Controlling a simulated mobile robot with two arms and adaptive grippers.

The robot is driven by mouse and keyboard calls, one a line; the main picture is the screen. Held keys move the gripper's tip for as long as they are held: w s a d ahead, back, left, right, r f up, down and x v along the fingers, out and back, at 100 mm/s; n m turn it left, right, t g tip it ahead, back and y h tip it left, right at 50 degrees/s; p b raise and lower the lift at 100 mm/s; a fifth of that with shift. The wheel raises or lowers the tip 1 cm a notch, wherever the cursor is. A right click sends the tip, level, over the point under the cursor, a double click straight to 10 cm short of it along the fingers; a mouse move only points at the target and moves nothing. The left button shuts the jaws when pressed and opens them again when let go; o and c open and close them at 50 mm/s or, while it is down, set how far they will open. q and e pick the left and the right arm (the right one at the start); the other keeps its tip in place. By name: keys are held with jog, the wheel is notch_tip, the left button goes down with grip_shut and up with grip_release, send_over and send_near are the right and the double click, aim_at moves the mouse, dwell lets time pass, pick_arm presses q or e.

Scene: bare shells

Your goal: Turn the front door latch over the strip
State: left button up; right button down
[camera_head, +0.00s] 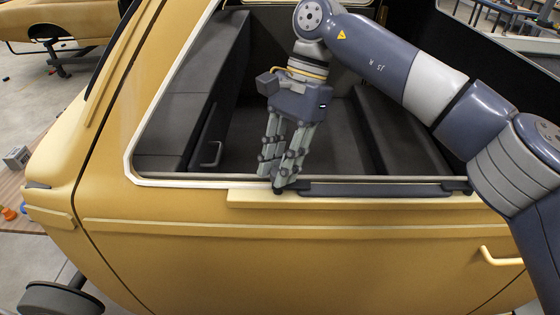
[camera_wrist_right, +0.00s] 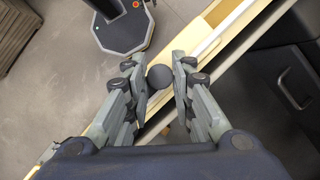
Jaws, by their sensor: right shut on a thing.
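The front door latch (camera_head: 375,189) is a dark grey bar lying along the window sill of the yellow door, just above the raised yellow strip (camera_head: 245,199). My right gripper (camera_head: 281,187) points down, with its fingertips at the latch's left end. It is shut on the latch there, and its fingers partly hide that end in the head view. In the right wrist view, a round dark latch knob (camera_wrist_right: 159,77) sits between the fingertips. The latch's right end lies near the sill's right side. My left gripper is not in view.
The yellow door (camera_head: 250,260) has a yellow handle (camera_head: 500,257) at the lower right. The window opening is unglazed, with a dark cabin behind it. An inner grab handle (camera_head: 212,150) shows there. A wooden table (camera_head: 30,180) with small items stands at the left.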

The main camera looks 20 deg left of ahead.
jog(key=shift+r, duration=0.1)
jog(key=c, duration=1.4)
grip_release()
